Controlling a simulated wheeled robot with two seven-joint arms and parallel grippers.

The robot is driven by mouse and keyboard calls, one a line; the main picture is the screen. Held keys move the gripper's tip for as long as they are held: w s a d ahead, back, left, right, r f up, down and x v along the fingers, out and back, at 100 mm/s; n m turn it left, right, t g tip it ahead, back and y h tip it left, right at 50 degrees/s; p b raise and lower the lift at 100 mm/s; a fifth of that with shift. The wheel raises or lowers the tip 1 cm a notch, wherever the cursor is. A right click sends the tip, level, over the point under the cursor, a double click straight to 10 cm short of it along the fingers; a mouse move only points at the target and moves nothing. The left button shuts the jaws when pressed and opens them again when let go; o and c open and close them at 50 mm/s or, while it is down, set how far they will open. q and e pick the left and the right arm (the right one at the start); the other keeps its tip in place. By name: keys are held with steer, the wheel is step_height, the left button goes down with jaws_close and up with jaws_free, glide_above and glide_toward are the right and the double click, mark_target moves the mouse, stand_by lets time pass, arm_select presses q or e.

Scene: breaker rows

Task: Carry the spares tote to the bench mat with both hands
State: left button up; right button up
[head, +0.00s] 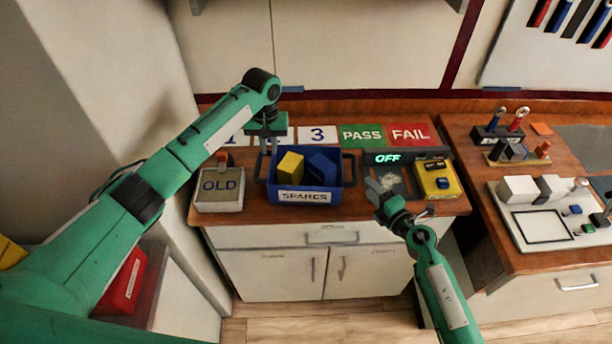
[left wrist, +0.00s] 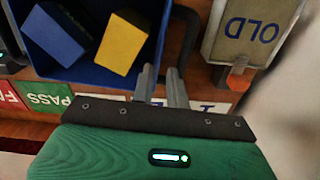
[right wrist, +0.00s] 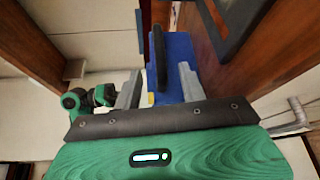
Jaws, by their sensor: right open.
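The blue spares tote (head: 345,192), labelled SPARES, stands on the wooden bench with a yellow block (head: 290,165) and a blue block (head: 322,168) inside. My left gripper (head: 268,150) points down at the tote's left black handle. In the left wrist view its fingers (left wrist: 162,85) are a narrow gap apart beside that handle (left wrist: 188,38); whether they clamp it is unclear. My right gripper (head: 378,195) is open, right of the tote and apart from it. The right wrist view shows the right handle (right wrist: 160,55) ahead, between the fingers. Dark mats lie at centre (head: 408,181) and far right (head: 590,140).
An OLD bin (head: 220,204) stands close left of the tote. A yellow box (head: 438,180) and a lit OFF display (head: 388,157) stand on the right. PASS and FAIL cards lie behind. A second bench beyond a gap holds several fixtures.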

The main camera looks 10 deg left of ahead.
mark_target(272, 167)
arm_select(q)
step_height(272, 167, down, 9)
steer(key=shift+f, duration=0.1)
arm_select(e)
steer(key=x, duration=0.9)
arm_select(q)
steer(key=shift+c, duration=1.2)
arm_select(e)
steer(key=shift+c, duration=1.3)
arm_select(q)
jaws_close()
arm_select(e)
jaws_close()
